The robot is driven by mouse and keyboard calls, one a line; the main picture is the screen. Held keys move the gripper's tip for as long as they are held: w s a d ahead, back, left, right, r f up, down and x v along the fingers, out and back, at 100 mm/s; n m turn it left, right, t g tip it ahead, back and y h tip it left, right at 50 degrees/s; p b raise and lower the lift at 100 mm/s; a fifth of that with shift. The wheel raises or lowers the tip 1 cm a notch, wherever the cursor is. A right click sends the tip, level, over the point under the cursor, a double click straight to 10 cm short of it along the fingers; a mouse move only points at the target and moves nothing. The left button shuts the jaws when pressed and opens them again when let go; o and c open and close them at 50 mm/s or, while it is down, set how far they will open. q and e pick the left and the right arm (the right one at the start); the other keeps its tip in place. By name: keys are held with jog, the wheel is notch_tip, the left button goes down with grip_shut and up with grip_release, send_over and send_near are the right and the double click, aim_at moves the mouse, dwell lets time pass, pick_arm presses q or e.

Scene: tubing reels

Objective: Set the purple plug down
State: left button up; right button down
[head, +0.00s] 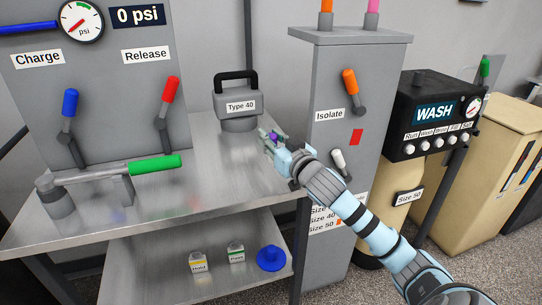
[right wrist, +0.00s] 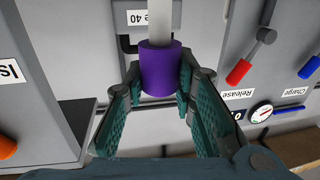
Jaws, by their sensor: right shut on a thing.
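The purple plug (right wrist: 160,68) is a short purple cylinder with a pale grey shaft running up out of the picture in the right wrist view. My right gripper (right wrist: 158,82) is shut on it, one finger on each side. The gripper is over the right part of the metal bench top (head: 215,185), near the Type 40 block. I cannot tell how high the plug is above the bench. My left gripper is not in view.
The Type 40 block (head: 239,115) with a black handle stands at the bench's back. A green-handled lever (head: 153,166) lies across the left. The grey Isolate cabinet (head: 342,75) rises at right. The lower shelf holds a blue piece (head: 271,258) and small labelled blocks. The bench's middle is bare.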

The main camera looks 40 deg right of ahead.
notch_tip(320, 180, down, 4)
jog(key=shift+r+b, duration=0.2)
jog(key=shift+b, duration=0.35)
jog(key=c, duration=1.3)
grip_release()
jog(key=shift+c, duration=0.2)
jog(key=shift+r, duration=0.15)
